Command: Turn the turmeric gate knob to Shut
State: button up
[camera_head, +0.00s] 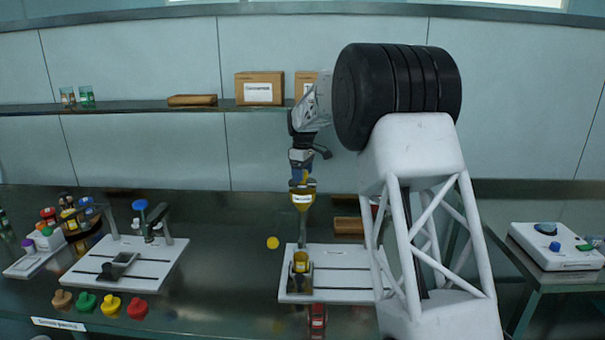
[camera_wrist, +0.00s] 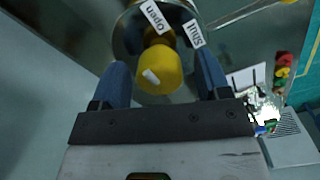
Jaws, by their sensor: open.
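The yellow turmeric gate knob (camera_wrist: 162,72) is in the wrist view, in front of a round metal body that carries an "Open" label (camera_wrist: 157,16) and a "Shut" label (camera_wrist: 194,33). A white mark shows on the knob's near face. My gripper (camera_wrist: 164,80) is open, with one blue finger on each side of the knob; I cannot tell whether either finger touches it. In the head view my gripper (camera_head: 301,170) is at the top of the yellow labelled hopper (camera_head: 303,197), and it mostly hides the knob there.
A yellow cup (camera_head: 301,261) stands on a white slotted board (camera_head: 340,284) below the hopper. Another slotted board (camera_head: 80,274) and several coloured knobbed pieces (camera_head: 111,305) are at the left. A shelf with boxes (camera_head: 259,88) runs behind. A white control box (camera_head: 560,255) is far right.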

jog(key=c, duration=0.9)
